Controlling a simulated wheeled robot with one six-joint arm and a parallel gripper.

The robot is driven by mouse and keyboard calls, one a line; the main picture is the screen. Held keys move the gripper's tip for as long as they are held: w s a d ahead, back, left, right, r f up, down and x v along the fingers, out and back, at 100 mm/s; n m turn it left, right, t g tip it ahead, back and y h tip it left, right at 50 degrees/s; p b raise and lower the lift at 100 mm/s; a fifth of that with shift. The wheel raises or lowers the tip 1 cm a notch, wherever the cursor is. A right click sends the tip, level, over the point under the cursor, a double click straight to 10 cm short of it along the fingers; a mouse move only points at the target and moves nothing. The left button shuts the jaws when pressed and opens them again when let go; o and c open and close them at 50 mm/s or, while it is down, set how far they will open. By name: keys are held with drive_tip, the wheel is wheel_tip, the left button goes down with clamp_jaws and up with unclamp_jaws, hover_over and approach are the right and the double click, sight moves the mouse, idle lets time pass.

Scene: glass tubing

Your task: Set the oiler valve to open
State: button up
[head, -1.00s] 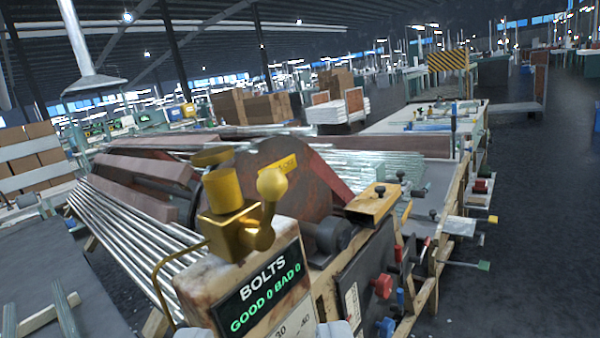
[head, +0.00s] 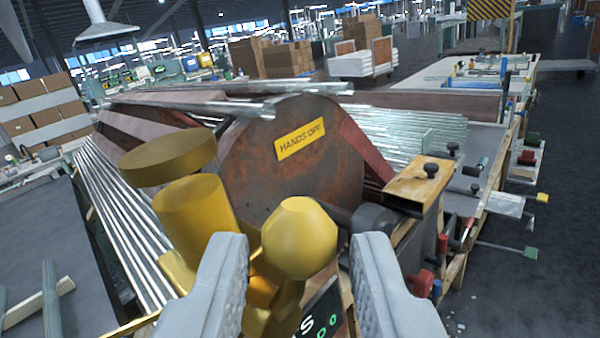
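The brass oiler (head: 190,215) stands close in front of me, left of centre, with a cup and a flat round lid (head: 168,158) above it. Its valve lever ends in a yellow ball knob (head: 299,238). My gripper (head: 308,245) is open, with one grey finger to the left of the knob and the other to the right. The knob lies between the fingers, and a gap shows on the right side. The left finger hides part of the oiler body. I cannot tell whether either finger touches it.
Behind the oiler is a large rusty drum with a "HANDS OFF" label (head: 301,139). Glass tubes (head: 120,220) lie in a sloping row at left. A brass block with a black knob (head: 424,185) stands at right. The bolts display (head: 322,318) is mostly hidden below my gripper.

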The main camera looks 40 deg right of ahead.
drive_tip(key=shift+x, duration=1.5)
drive_tip(key=shift+c, duration=0.4)
clamp_jaws()
drive_tip(key=c, duration=0.6)
unclamp_jaws()
drive_tip(key=shift+a+n+t, duration=0.25)
drive_tip(key=shift+n+t, duration=0.25)
clamp_jaws()
drive_tip(key=o, duration=0.7)
unclamp_jaws()
